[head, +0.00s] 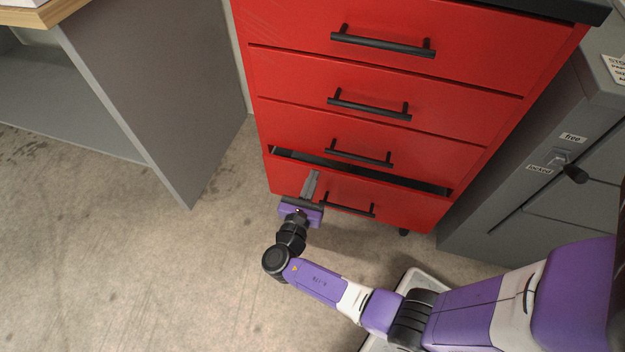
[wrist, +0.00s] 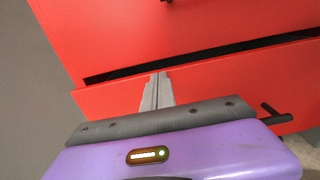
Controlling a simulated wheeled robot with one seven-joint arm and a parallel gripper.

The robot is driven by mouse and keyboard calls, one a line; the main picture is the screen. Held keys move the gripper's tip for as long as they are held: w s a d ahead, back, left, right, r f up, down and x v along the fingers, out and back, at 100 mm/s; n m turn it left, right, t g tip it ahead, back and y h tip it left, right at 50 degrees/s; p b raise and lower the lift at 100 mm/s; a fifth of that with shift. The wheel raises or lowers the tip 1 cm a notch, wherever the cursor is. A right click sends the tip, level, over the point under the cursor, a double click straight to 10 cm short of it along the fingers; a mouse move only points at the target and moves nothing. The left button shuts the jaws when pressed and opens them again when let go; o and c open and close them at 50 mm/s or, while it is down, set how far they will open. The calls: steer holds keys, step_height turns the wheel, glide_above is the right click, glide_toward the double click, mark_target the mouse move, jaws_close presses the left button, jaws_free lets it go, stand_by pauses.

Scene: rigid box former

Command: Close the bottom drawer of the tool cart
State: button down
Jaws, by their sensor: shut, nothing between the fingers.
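The red tool cart (head: 390,75) has several drawers with black bar handles. Its bottom drawer (head: 400,207) stands slightly out, with a dark gap along its top edge. The bottom drawer's front also shows in the wrist view (wrist: 230,85), with its black handle (wrist: 277,115) at the right. My gripper (head: 312,180) is shut and empty, its fingers together at the left part of the bottom drawer's front, left of the handle (head: 347,205). In the wrist view the fingertips (wrist: 157,80) reach the front near its top edge. I cannot tell whether they touch it.
A grey cabinet (head: 540,215) with a black knob stands close on the cart's right. A grey desk (head: 160,90) with a wooden top stands to the left. The concrete floor (head: 120,260) at front left is clear.

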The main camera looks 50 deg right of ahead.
mark_target(317, 166)
steer(key=shift+x, duration=2.25)
steer(key=shift+r, duration=0.1)
